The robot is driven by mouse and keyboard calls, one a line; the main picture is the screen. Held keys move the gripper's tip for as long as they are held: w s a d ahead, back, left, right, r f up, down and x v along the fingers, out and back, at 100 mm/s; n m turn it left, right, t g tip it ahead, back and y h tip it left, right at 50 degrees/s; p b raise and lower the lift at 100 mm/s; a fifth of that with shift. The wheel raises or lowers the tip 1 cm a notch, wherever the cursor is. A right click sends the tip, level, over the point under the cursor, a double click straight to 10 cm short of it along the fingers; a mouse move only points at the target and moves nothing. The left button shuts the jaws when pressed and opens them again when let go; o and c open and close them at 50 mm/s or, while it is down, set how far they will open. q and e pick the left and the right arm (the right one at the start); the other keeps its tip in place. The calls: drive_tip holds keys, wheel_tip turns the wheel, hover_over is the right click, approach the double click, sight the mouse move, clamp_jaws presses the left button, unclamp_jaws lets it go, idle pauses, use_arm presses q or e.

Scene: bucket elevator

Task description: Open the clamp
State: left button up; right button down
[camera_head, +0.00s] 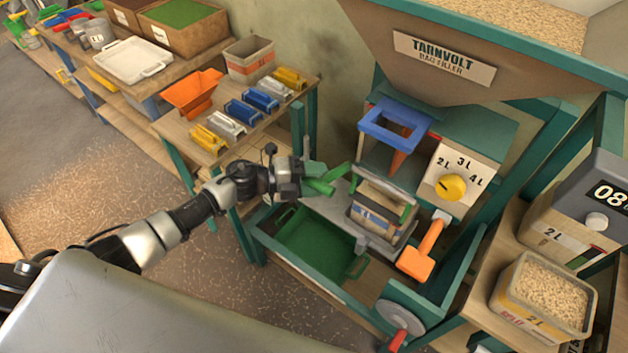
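The clamp (382,188) sits under the bag filler's spout, with grey bars and green end pieces around the top of a small tan and blue bag (374,221). A green handle (322,186) sticks out on the clamp's left side. My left gripper (300,176) reaches in from the left and is at this green handle, overlapping its left end. Its fingertips are partly hidden, so whether they are closed on the handle does not show. My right gripper is not in view.
The bag filler (443,60) stands behind, with a yellow dial (452,187) and an orange lever (424,250). A green tray (310,246) lies below. A grain tub (545,295) and scale (590,215) stand right. A bench (205,135) with scoops is left.

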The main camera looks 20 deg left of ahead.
use_arm(q)
drive_tip(key=shift+d+f, duration=0.1)
drive_tip(key=shift+f, duration=0.05)
drive_tip(key=shift+s+a, duration=0.2)
drive_tip(key=shift+a, duration=0.25)
drive_tip(key=b+v, duration=0.3)
drive_tip(key=v, duration=0.7)
drive_tip(key=shift+w, duration=0.15)
